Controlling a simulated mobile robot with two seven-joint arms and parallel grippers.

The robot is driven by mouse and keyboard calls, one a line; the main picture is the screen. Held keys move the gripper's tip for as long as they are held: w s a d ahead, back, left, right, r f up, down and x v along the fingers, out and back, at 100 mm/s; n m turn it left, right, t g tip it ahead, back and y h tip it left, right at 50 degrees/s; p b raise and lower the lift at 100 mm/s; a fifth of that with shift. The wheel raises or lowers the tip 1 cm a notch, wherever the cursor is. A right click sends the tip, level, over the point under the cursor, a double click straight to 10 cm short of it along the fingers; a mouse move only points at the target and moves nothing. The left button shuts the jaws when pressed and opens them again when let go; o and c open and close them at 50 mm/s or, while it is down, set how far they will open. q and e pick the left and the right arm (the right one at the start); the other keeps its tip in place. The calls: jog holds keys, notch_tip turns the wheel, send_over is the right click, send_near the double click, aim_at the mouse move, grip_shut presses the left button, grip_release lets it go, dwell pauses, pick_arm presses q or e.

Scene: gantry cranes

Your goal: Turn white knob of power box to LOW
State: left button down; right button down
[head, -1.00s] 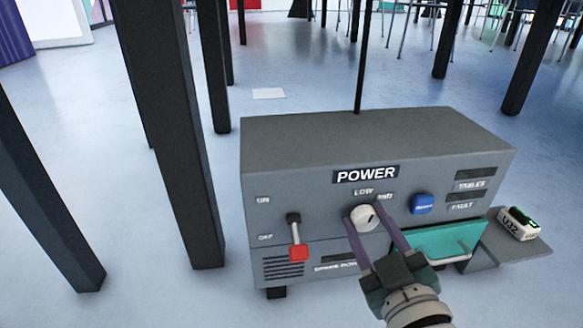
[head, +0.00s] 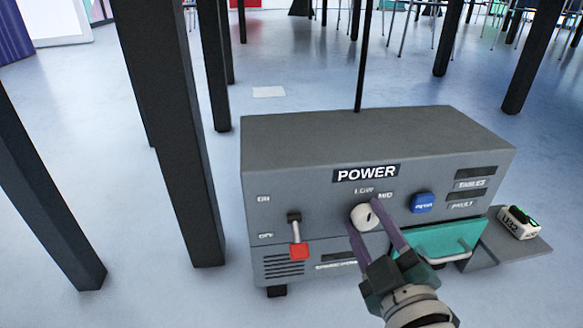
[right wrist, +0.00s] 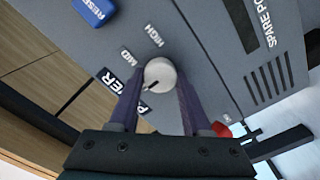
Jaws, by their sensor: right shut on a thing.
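The grey power box (head: 375,137) stands on the floor with its front facing me. Its white knob (head: 364,217) sits below the POWER sign, with LOW above it and MID up to the right. My right gripper (head: 363,212) is shut on the knob, one finger on each side. In the right wrist view the knob (right wrist: 160,74) is between the finger ends. Its dark pointer line slants to the lower left, toward the POWER sign. HIGH and MID are readable there; a finger covers part of the lettering nearby. My left gripper is in neither view.
A red-handled lever (head: 299,251) is left of the knob and a blue button (head: 422,203) right of it. A teal drawer (head: 437,242) is below right. A small U32 device (head: 518,223) lies on a grey side shelf. Dark posts (head: 175,150) stand at the left.

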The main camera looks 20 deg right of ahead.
jog(key=shift+c, duration=1.8)
grip_release()
jog(key=shift+s, duration=0.15)
jog(key=p+v, duration=0.3)
jog(key=v, duration=0.6)
jog(key=shift+s+a, duration=0.2)
jog(key=shift+s, duration=0.15)
jog(key=shift+r+p, duration=0.1)
jog(key=shift+p, duration=0.2)
